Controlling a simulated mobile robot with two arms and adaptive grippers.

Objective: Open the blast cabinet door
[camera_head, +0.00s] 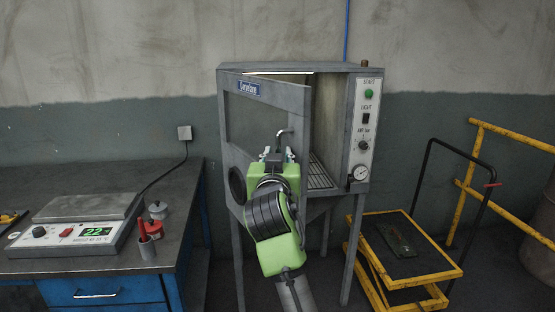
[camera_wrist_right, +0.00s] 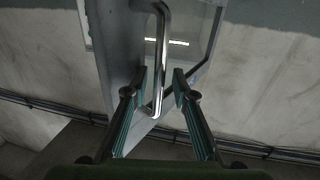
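The grey blast cabinet (camera_head: 335,110) stands against the wall in the head view. Its door (camera_head: 235,115), with a window and a blue label, stands partly open. A gap at its right side shows the lit inside and a grating. The metal door handle (camera_head: 284,132) is partly hidden by my right gripper (camera_head: 278,157). In the right wrist view, the handle (camera_wrist_right: 162,45) passes between the two fingers of the right gripper (camera_wrist_right: 160,76). The fingers are apart, with visible space on both sides of the bar. My left gripper is not in view.
A yellow cart (camera_head: 450,272) stands right of the cabinet, near a yellow railing (camera_head: 515,140). A control panel (camera_head: 364,125) is on the cabinet's right front.

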